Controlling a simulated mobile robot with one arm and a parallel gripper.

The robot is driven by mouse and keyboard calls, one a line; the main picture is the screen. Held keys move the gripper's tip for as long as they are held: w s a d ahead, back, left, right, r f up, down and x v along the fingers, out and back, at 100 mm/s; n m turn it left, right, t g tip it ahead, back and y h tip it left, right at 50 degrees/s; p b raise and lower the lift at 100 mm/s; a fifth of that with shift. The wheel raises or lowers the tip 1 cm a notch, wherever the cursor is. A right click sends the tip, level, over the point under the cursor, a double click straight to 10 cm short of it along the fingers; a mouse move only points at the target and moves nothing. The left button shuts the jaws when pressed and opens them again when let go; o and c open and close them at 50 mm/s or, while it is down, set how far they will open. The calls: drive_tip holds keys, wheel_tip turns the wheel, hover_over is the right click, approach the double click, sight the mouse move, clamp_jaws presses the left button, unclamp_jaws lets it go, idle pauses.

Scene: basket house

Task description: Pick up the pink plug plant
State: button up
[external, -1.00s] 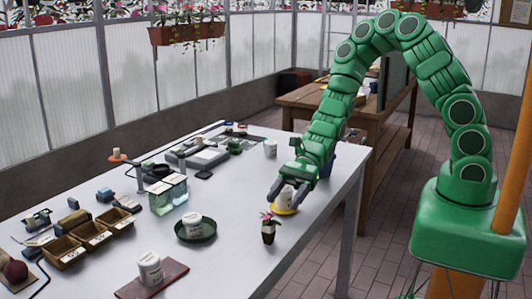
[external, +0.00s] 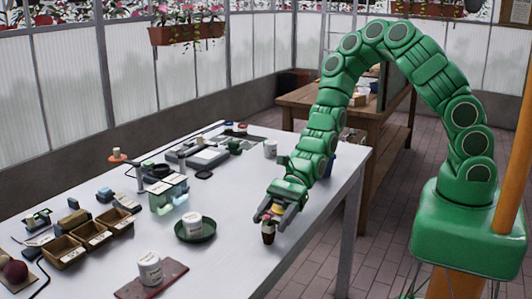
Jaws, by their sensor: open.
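The pink plug plant (external: 268,237) stands upright in a small dark pot near the table's right edge. Its lower pot shows; its flower and leaves are mostly hidden by my gripper. My gripper (external: 270,221) is open and points down at the plant, with its fingers to either side of the plant's upper part. I cannot tell whether a finger touches it.
A white pot on a green saucer (external: 208,236) and another white pot (external: 150,268) on a brown board stand to the left. Glass jars (external: 168,194) stand behind them. The grey table (external: 240,262) is clear in front of the plant.

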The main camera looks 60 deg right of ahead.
sight(265, 232)
drive_tip(key=shift+s+a+f, duration=0.15)
drive_tip(key=shift+a+f, duration=0.2)
drive_tip(key=shift+a, duration=0.25)
drive_tip(key=shift+s+a+f, duration=0.1)
drive_tip(key=shift+a+f, duration=0.25)
drive_tip(key=shift+a, duration=0.25)
drive_tip(key=shift+x, duration=1)
drive_tip(key=shift+w, duration=0.1)
drive_tip(key=c, duration=1)
drive_tip(key=shift+r, duration=0.1)
drive_tip(key=shift+r, duration=4.9)
